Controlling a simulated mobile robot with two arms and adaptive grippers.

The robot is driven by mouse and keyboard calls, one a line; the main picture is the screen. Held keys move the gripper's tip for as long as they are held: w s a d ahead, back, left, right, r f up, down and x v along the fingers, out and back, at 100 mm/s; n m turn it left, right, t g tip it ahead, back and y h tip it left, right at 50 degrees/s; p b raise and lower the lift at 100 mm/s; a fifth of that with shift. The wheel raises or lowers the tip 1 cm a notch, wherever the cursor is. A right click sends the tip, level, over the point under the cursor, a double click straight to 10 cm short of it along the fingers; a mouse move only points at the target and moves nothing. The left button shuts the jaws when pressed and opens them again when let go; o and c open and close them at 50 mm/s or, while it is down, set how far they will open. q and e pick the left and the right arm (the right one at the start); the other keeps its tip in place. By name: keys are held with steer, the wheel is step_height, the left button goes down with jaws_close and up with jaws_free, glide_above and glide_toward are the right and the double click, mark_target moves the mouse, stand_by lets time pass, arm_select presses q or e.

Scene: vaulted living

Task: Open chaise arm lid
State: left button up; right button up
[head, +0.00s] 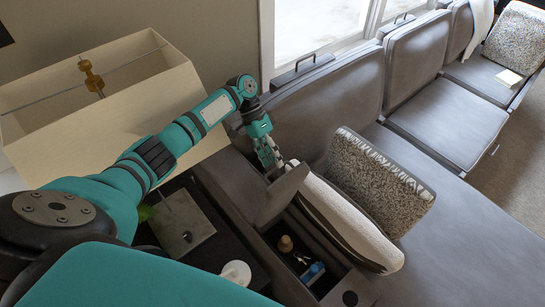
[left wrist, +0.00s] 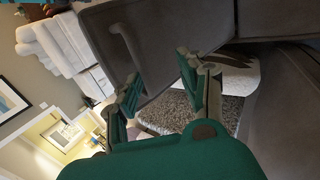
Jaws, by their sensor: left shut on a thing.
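The chaise arm lid (head: 283,193) is a grey padded panel. In the head view it stands tilted up at the far end of the chaise arm, and the compartment (head: 268,240) below it is open. My left gripper (head: 272,163) is at the lid's raised upper edge, shut on it. In the left wrist view the lid (left wrist: 160,38) fills the upper middle with a bar handle (left wrist: 128,48), and the fingers of my left gripper (left wrist: 168,92) sit on either side of its edge. My right gripper is not in view.
A small brown object (head: 285,243) and a blue object (head: 313,271) lie in the compartment. A striped white cushion (head: 345,220) and a speckled cushion (head: 375,178) lean beside the arm.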

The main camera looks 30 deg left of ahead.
arm_select(q)
steer(key=shift+s+a+f, duration=0.15)
steer(key=shift+f, duration=0.05)
step_height(320, 180, up, 10)
steer(key=shift+r, duration=0.2)
stand_by(0.3)
steer(key=shift+d, duration=0.2)
